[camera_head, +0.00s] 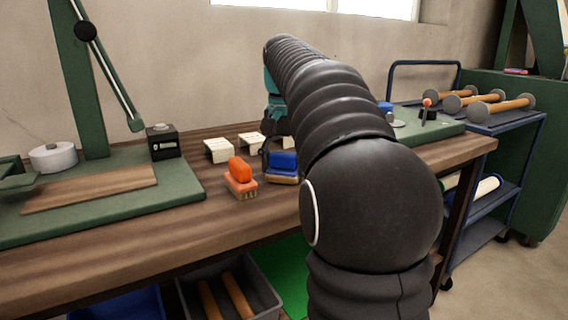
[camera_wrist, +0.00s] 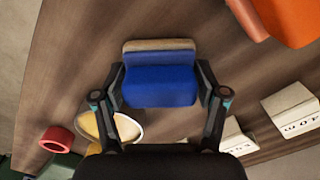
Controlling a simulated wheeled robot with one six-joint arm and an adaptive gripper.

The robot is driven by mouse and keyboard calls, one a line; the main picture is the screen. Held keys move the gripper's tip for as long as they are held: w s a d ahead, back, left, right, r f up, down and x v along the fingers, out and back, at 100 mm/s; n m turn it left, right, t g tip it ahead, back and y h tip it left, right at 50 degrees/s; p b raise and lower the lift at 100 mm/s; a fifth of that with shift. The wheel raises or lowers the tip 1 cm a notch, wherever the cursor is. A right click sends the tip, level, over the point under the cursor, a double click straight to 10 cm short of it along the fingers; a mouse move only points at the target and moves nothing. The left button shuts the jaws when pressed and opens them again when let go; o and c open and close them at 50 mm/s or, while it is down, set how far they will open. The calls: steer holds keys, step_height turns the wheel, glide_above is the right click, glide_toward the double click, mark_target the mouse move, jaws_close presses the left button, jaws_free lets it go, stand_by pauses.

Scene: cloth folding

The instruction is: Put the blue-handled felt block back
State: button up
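The blue-handled felt block (camera_head: 283,161) is on the wooden table, with a tan felt base under its blue handle. In the wrist view the blue-handled felt block (camera_wrist: 160,80) lies between the two fingers of my gripper (camera_wrist: 161,76). The fingers appear to press against both ends of the handle. In the head view my arm hides most of the gripper, and I cannot tell whether the base is clear of the wood.
An orange-handled block (camera_head: 240,172) stands close to the left. White lettered blocks (camera_head: 218,150) sit behind. A green mat (camera_head: 110,205) lies at the left, and another green mat (camera_head: 430,132) at the right. A blue cart (camera_head: 480,125) stands beyond the table.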

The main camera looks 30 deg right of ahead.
steer(key=o, duration=0.5)
steer(key=shift+r, duration=0.1)
steer(key=shift+r, duration=3.65)
